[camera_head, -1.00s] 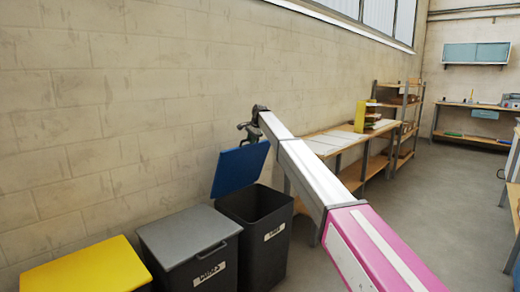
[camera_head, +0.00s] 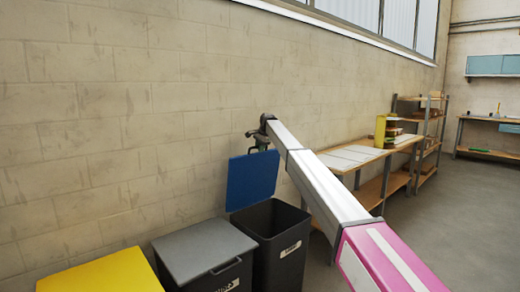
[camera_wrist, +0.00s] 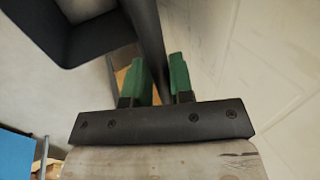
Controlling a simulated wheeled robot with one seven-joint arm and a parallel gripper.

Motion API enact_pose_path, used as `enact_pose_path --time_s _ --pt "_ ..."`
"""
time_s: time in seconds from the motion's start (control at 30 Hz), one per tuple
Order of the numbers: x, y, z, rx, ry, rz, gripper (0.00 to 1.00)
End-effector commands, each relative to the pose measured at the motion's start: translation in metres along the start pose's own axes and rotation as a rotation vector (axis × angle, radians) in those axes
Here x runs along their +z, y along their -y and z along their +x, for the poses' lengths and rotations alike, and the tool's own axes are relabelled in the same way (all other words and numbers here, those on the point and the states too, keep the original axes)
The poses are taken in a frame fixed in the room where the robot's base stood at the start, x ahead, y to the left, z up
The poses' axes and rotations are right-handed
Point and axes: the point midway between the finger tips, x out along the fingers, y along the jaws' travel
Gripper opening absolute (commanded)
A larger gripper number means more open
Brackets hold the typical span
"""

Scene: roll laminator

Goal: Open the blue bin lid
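The blue lid (camera_head: 252,179) stands raised, nearly upright, at the back of the dark open bin (camera_head: 272,237), which carries a white label. My gripper (camera_head: 258,142) is at the lid's upper edge near the wall; contact there is too small to tell. In the wrist view, the green fingers of my gripper (camera_wrist: 160,78) are apart. A dark, narrow strip (camera_wrist: 148,35), perhaps the lid edge-on, runs down between them. The open bin (camera_wrist: 92,38) shows at upper left in that view.
A grey-lidded bin (camera_head: 203,249) and a yellow-lidded bin (camera_head: 105,274) stand left of the open bin, both shut. The block wall (camera_head: 130,130) is close behind. A workbench (camera_head: 350,158) and shelves (camera_head: 430,135) stand to the right along the wall.

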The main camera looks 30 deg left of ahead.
Motion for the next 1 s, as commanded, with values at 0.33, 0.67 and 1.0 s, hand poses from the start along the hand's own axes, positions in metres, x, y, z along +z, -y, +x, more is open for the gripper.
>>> enact_pose_path --time_s 0.33,0.67,1.0 --pt "0.000 -0.001 0.000 0.001 0.000 -0.001 0.41" --pt "0.000 -0.001 -0.026 0.000 0.000 -0.001 0.41" --pt "0.000 0.000 -0.088 -0.001 0.000 -0.001 0.41"
